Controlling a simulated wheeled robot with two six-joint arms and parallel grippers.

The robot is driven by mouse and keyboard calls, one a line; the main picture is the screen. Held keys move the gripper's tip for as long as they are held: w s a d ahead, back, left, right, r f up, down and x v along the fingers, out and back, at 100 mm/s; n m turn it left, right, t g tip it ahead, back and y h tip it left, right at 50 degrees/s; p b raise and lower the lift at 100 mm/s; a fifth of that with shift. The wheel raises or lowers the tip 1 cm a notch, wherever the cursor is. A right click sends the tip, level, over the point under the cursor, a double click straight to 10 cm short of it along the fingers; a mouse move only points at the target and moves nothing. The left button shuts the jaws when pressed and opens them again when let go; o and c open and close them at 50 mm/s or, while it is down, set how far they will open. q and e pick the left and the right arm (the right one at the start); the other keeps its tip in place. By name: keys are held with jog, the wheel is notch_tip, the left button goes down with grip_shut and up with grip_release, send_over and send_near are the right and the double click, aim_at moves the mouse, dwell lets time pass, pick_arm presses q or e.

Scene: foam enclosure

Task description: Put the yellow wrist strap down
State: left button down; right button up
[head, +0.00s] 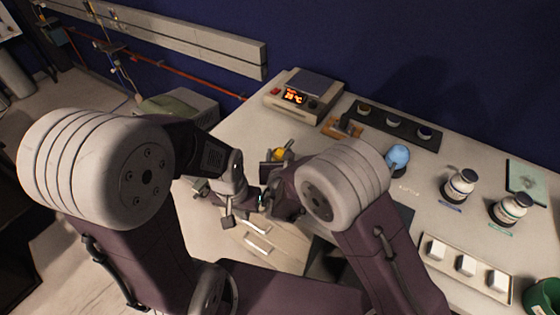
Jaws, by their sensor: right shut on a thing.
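A small yellow item (279,155), which looks like the yellow wrist strap, shows at the jaws of my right gripper (277,160). The gripper is shut on it, above the pale bench near its left part. Much of the strap is hidden by the jaws and my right forearm. My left gripper (227,205) is lower and to the left, close to the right wrist, over the bench's left front edge. Its fingers are dark and partly overlapped, so I cannot tell whether they are open.
A hot plate (300,96) with a lit display stands at the back. Beside it are a wooden block (342,127) and a dark tray (398,124). A blue rounded item (397,158), bottles (460,186), a tray of white blocks (466,267) and a green container (543,296) occupy the right.

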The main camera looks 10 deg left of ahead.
jog(key=f, duration=0.4)
jog(key=shift+w+f, duration=0.1)
jog(key=shift+w, duration=0.1)
jog(key=shift+s, duration=0.1)
jog(key=shift+f, duration=0.15)
jog(key=o, duration=1.3)
jog(key=shift+r, duration=0.2)
